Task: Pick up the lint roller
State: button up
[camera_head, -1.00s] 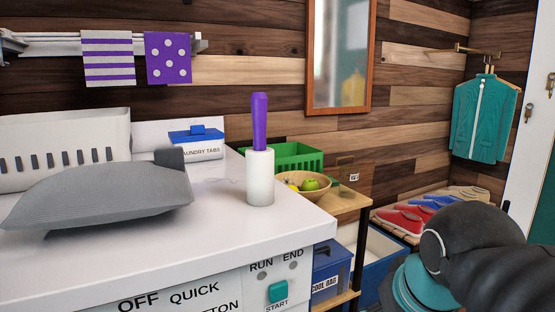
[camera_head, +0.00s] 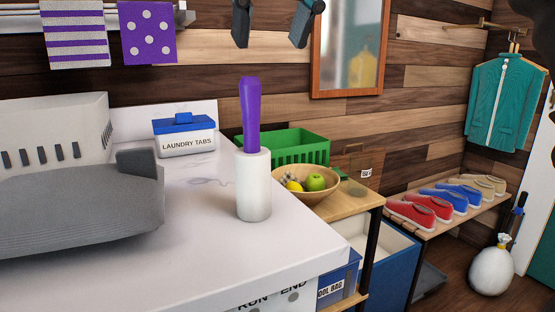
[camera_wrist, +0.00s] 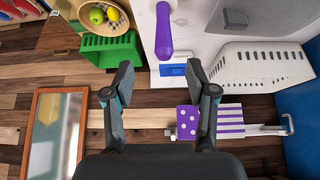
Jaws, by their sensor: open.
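The lint roller (camera_head: 253,185) stands upright on the white washer top (camera_head: 200,250), with a white roll below and a purple handle above. In the wrist view its purple handle (camera_wrist: 163,32) shows at the top middle, beyond the fingertips. My gripper (camera_head: 272,38) shows at the top of the head view, only its two dark fingertips in sight. They are apart, above and slightly right of the handle. In the wrist view my gripper (camera_wrist: 160,82) is open with nothing between its fingers.
A green crate (camera_head: 290,148) and a fruit bowl (camera_head: 290,196) are at the right. The front washer top is clear.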

aim_at(247, 110)
jog(key=b+x, duration=0.1)
jog(key=x, duration=0.3)
jog(key=b+x, duration=0.1)
jog(key=x, duration=0.3)
jog(key=a+b+x, duration=0.1)
jog(key=x, duration=0.4)
jog(key=shift+w+r+b, duration=0.15)
jog(key=shift+r+b, duration=0.15)
jog(key=shift+b, duration=0.1)
jog(key=shift+c, duration=0.3)
grip_shut()
